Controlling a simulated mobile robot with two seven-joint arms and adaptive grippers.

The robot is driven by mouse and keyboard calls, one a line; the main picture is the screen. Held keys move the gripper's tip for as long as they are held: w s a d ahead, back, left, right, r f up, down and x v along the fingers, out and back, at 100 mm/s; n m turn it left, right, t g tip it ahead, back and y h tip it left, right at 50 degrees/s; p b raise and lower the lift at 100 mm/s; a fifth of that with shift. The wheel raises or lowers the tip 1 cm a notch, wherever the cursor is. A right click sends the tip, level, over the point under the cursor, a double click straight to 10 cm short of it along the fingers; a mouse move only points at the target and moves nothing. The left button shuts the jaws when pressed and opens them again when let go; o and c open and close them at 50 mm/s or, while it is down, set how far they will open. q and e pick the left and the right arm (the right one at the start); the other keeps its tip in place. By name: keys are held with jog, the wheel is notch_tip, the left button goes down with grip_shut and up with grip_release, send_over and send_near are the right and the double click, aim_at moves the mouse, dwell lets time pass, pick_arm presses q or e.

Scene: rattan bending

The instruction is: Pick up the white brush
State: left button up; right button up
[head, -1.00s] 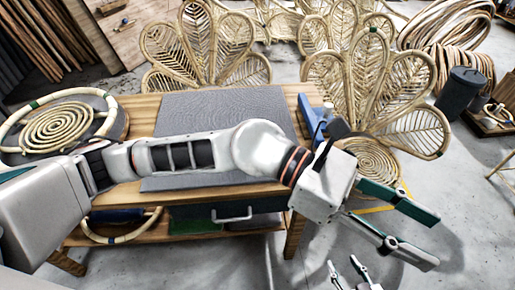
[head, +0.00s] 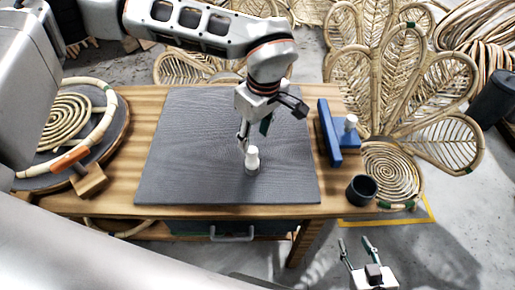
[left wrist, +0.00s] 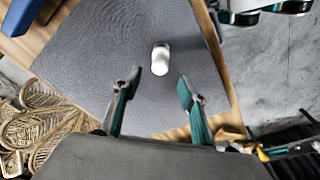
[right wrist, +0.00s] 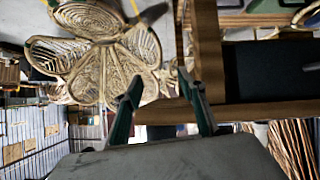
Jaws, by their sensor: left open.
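The white brush (head: 252,158) shows as a small, pale, upright shape near the middle of the grey mat (head: 180,160). In the left wrist view the brush (left wrist: 160,58) lies beyond my two fingers, roughly in line with the gap between them. My left gripper (head: 246,135) points down over the mat close to the brush; it is open and empty (left wrist: 157,88). Its fingers partly overlap in the head view. My right gripper (head: 358,243) is open and empty, low in front of the table's right end; its fingers are apart in the right wrist view (right wrist: 160,95).
A blue tool (head: 330,133) stands right of the mat, with a dark cup (head: 361,190) near the table's front right corner. A rattan coil with a ring (head: 105,125) and a wooden block (head: 89,180) are at the left. The mat around the brush is clear.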

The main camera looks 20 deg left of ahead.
aim_at(252, 149)
pick_arm(q)
jog(key=shift+w+a+f, duration=0.1)
jog(key=shift+w+f, duration=0.15)
jog(key=shift+f, duration=0.1)
jog(key=shift+s+a+f, duration=0.1)
jog(key=shift+s+f, duration=0.05)
jog(key=shift+f, duration=0.4)
jog(key=shift+s+a+f, duration=0.1)
jog(key=shift+f, duration=0.45)
jog(key=f, duration=0.3)
jog(key=shift+w+a+f+p, duration=0.15)
jog(key=shift+w+f+p, duration=0.1)
jog(key=shift+p, duration=0.1)
jog(key=shift+a+f, duration=0.1)
jog(key=shift+f, duration=0.5)
pick_arm(e)
jog(key=shift+s, duration=0.55)
pick_arm(q)
grip_shut()
pick_arm(e)
jog(key=shift+s+f, duration=0.1)
jog(key=shift+f, duration=0.05)
